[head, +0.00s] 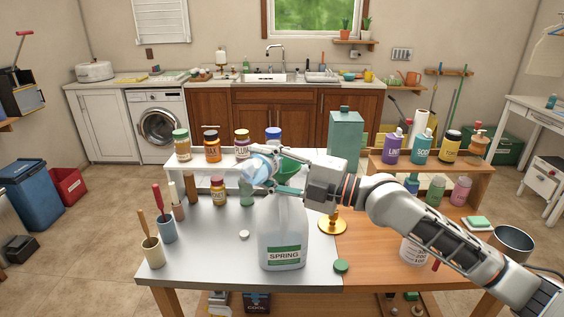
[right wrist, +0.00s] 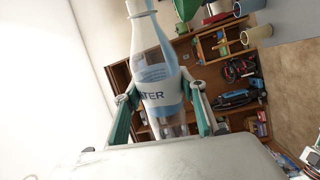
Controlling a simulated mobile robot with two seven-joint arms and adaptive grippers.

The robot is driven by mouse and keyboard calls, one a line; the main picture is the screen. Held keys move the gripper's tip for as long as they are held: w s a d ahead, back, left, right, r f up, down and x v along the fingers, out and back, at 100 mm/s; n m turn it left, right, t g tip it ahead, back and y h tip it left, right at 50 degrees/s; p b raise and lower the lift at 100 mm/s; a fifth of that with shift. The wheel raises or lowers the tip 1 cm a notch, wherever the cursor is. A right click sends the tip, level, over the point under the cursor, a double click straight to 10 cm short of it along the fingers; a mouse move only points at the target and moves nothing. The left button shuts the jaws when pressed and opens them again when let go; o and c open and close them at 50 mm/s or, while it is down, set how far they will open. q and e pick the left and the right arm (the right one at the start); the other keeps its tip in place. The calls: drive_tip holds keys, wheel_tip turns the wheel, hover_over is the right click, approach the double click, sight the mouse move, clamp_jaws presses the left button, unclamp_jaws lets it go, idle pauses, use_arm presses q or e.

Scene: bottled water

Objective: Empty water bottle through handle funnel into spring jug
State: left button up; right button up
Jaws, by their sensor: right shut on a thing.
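The water bottle (head: 257,169) is clear with a blue-and-white label and is tilted in the head view. My right gripper (head: 273,160) is shut on it; in the right wrist view the bottle (right wrist: 155,62) sits between the two fingers (right wrist: 160,100). The spring jug (head: 283,238) stands upright on the grey tabletop, translucent with a green label, below the gripper. The green funnel (head: 291,168) is at the jug's top, partly hidden by the gripper. The funnel also shows at the top of the wrist view (right wrist: 187,8). My left gripper is out of view.
A white cap (head: 244,235) lies left of the jug and a green cap (head: 341,266) right of it. Several jars stand behind on a white shelf (head: 212,171). A teal canister (head: 345,140) and gold stand (head: 332,224) are close to the right. Tool holders (head: 152,252) stand left.

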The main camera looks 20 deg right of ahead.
drive_tip(key=shift+w, duration=0.15)
drive_tip(key=shift+d+r+p, duration=0.15)
drive_tip(key=shift+r+p, duration=0.05)
drive_tip(key=shift+p, duration=0.15)
drive_tip(key=shift+m, duration=0.3)
